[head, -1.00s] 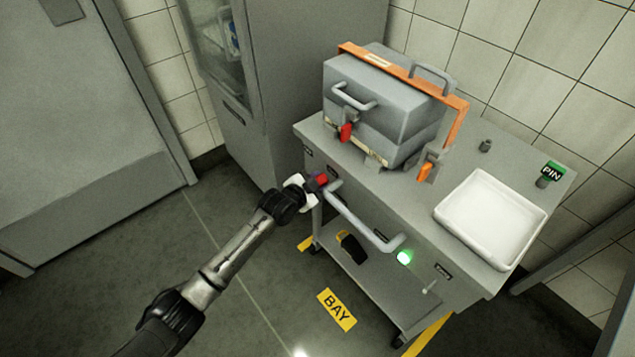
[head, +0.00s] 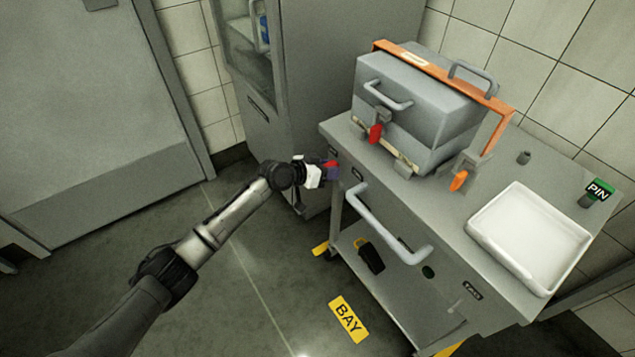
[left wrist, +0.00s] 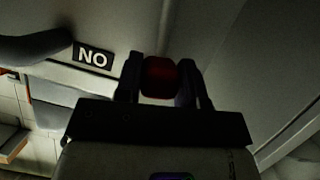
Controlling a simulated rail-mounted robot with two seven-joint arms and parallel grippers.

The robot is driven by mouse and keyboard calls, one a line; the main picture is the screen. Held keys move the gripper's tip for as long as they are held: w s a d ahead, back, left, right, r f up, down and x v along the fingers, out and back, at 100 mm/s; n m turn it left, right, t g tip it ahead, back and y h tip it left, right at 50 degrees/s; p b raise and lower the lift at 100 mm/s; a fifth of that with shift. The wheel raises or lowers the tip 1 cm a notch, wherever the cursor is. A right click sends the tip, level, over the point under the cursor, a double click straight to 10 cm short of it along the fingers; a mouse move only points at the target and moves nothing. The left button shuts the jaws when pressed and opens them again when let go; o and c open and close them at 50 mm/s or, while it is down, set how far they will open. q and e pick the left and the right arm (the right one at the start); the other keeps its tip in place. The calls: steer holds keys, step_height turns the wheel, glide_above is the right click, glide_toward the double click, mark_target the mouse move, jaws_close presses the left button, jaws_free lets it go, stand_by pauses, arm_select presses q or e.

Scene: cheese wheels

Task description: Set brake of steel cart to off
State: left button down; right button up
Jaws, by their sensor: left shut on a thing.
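The steel cart (head: 395,215) stands at the centre right, with a grey push handle (head: 385,228) along its front. My left gripper (head: 330,172) is at the cart's left front corner, shut on a small red knob (left wrist: 159,77), which shows between its two fingers in the left wrist view. A dark label (left wrist: 93,56) beside the knob reads "NO" in that view. The knob is mostly hidden by the gripper in the head view. My right gripper is out of view.
A grey lidded box (head: 415,110) with an orange strap and red latch stands on the cart top. A white tray (head: 530,238) and a green PIN tag (head: 598,190) are to its right. A cabinet (head: 300,80) stands behind. A yellow BAY sign (head: 348,319) marks the floor.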

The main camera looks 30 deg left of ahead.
arm_select(q)
steer(key=shift+w+a+f+n+b, duration=0.25)
steer(key=shift+a+f+n+b, duration=0.05)
steer(key=shift+f+b, duration=0.1)
steer(key=shift+w+a+n+h+b, duration=0.15)
steer(key=shift+a+n+h+b, duration=0.3)
steer(key=shift+b, duration=0.2)
steer(key=shift+w+a+f+n+h+b, duration=0.25)
steer(key=shift+a+n+h+b, duration=0.2)
steer(key=shift+n+b, duration=0.15)
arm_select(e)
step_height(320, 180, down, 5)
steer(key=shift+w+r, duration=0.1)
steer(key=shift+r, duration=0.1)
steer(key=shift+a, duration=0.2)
arm_select(q)
steer(key=c, duration=0.7)
jaws_free()
steer(key=shift+r, duration=0.1)
